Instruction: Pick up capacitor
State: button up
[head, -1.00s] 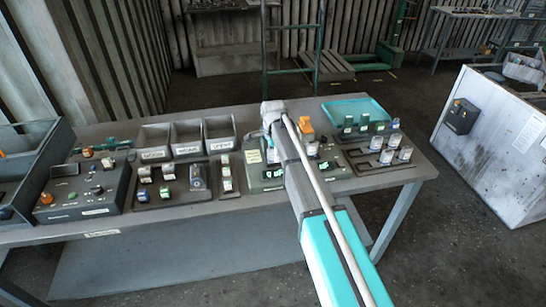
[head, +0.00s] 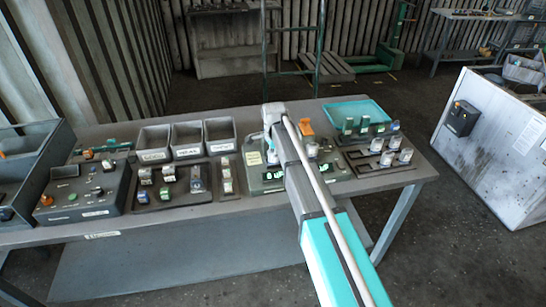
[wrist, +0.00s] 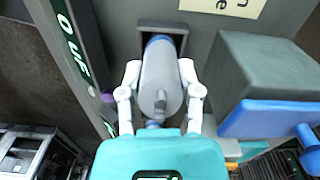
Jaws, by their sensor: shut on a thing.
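The capacitor (wrist: 160,82) is a light grey cylinder with a blue band at its far end. In the wrist view it lies between the two white fingers of my gripper (wrist: 160,90), which is shut on it. Its far end is at a dark square recess (wrist: 162,30) in a grey panel; I cannot tell whether it is still inside. Several similar pale cylinders (head: 387,158) stand in a dark rack right of my arm.
A grey block with a blue plate (wrist: 265,118) stands close right of the gripper. A panel with lit green characters (wrist: 72,40) is close left. On the table are a teal tray (head: 372,108), three grey bins (head: 187,140), and a control box (head: 70,203).

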jog(key=shift+r, duration=0.15)
notch_tip(320, 180, up, 3)
jog(key=p, duration=0.3)
jog(key=s+d+r+p, duration=0.2)
jog(key=s+r+p, duration=0.3)
jog(key=s, duration=0.1)
jog(key=s+d+r+p, duration=0.2)
jog(key=s+r+p, duration=0.2)
jog(key=s, duration=0.3)
jog(key=shift+d+r+p, duration=0.35)
jog(key=shift+d+p, duration=0.05)
jog(key=shift+p, duration=0.1)
notch_tip(320, 180, down, 7)
jog(key=b, duration=0.6)
jog(key=shift+r, duration=0.2)
jog(key=shift+a, duration=0.15)
